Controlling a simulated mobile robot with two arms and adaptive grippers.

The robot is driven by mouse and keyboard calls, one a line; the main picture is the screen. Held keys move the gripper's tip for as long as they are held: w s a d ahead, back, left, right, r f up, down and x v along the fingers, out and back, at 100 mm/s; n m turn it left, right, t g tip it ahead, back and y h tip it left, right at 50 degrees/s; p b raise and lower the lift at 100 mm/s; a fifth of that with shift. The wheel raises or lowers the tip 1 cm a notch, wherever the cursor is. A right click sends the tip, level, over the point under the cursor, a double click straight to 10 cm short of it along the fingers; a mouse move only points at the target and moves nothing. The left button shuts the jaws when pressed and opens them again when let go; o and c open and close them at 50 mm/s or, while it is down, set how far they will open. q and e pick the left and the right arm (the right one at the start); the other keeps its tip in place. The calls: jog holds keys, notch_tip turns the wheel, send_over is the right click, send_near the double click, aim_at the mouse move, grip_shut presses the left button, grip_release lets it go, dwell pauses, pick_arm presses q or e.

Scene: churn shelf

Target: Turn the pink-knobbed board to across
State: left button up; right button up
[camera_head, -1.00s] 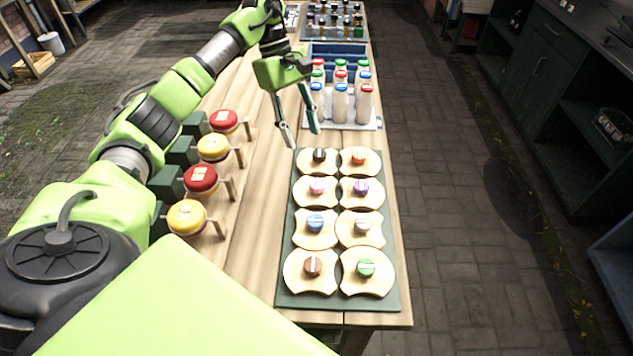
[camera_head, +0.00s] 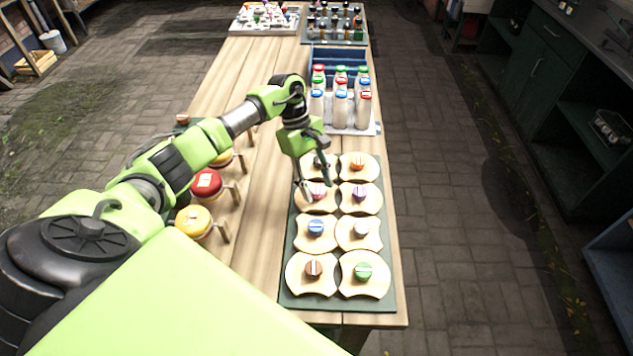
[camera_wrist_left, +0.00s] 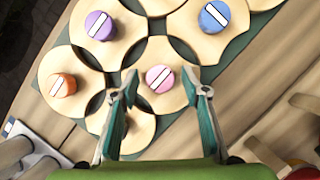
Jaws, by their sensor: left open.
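The pink-knobbed board (camera_head: 326,207) is a pale wooden piece in the left column of the dark green base. Its pink knob (camera_wrist_left: 159,79) has a white stripe that runs diagonally in the left wrist view. My left gripper (camera_head: 319,191) is open over this board and partly hides it in the head view. In the left wrist view, the open fingers (camera_wrist_left: 160,93) straddle the pink knob in the picture, one on each side, with gaps. I cannot tell how high the fingertips are above the board. My right gripper is not in view.
Neighbouring boards carry purple (camera_head: 360,193), blue (camera_head: 315,228), orange (camera_head: 358,160) and other knobs, close around on the green base (camera_head: 289,285). White bottles with coloured caps (camera_head: 340,105) stand behind. Red and yellow round items (camera_head: 207,184) line the left side. Bare wood (camera_head: 258,200) lies between.

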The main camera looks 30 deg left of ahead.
pick_arm(q)
jog(key=c, duration=1.1)
